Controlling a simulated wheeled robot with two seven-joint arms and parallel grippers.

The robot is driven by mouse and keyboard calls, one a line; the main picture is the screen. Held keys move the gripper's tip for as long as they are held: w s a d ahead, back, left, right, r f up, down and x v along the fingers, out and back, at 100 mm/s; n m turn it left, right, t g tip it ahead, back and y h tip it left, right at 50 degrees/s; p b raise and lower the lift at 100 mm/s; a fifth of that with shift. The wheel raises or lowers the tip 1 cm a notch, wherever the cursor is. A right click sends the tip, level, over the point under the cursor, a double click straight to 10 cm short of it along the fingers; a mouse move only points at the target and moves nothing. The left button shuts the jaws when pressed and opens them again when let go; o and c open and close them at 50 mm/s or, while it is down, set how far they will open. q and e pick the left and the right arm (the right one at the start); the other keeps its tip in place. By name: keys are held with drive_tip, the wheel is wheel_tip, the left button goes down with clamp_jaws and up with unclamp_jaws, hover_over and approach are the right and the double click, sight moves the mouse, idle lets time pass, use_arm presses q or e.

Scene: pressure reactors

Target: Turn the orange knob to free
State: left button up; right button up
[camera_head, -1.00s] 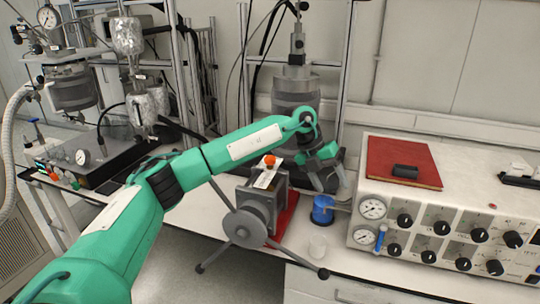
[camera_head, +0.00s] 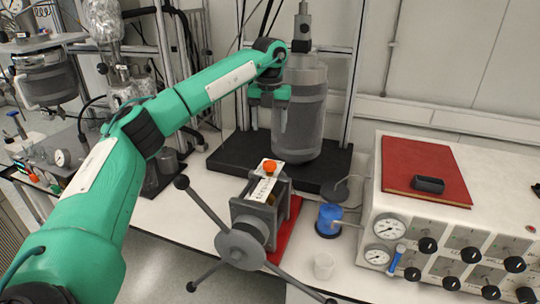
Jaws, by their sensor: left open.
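The orange knob (camera_head: 270,167) sits on top of a grey device with a white label plate and a spoked hand wheel (camera_head: 240,247), in the middle of the head view. My left gripper (camera_head: 268,130) is open and empty, fingers pointing down. In the picture it is just above the knob, apart from it and in front of the grey reactor vessel (camera_head: 305,115). How far it is from the knob in depth is hard to tell. The label's writing is too small to read. My right gripper is out of view.
A blue container (camera_head: 329,219) and a clear cup (camera_head: 324,265) stand right of the device. A control box with gauges and black knobs (camera_head: 455,245) fills the right, with a red book (camera_head: 423,170) on top. Racks and other equipment stand at left.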

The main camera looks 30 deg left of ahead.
use_arm(q)
drive_tip(key=p, duration=0.2)
hover_over(270, 163)
wheel_tip(270, 163, down, 6)
drive_tip(key=shift+s+f, duration=0.1)
drive_tip(key=shift+f, duration=0.05)
wheel_tip(270, 163, down, 5)
drive_tip(key=shift+a+f+p, duration=0.1)
drive_tip(key=shift+f+p, duration=0.1)
drive_tip(key=shift+p, duration=0.6)
drive_tip(key=shift+f, duration=0.5)
drive_tip(key=c, duration=1)
drive_tip(key=shift+o, duration=0.2)
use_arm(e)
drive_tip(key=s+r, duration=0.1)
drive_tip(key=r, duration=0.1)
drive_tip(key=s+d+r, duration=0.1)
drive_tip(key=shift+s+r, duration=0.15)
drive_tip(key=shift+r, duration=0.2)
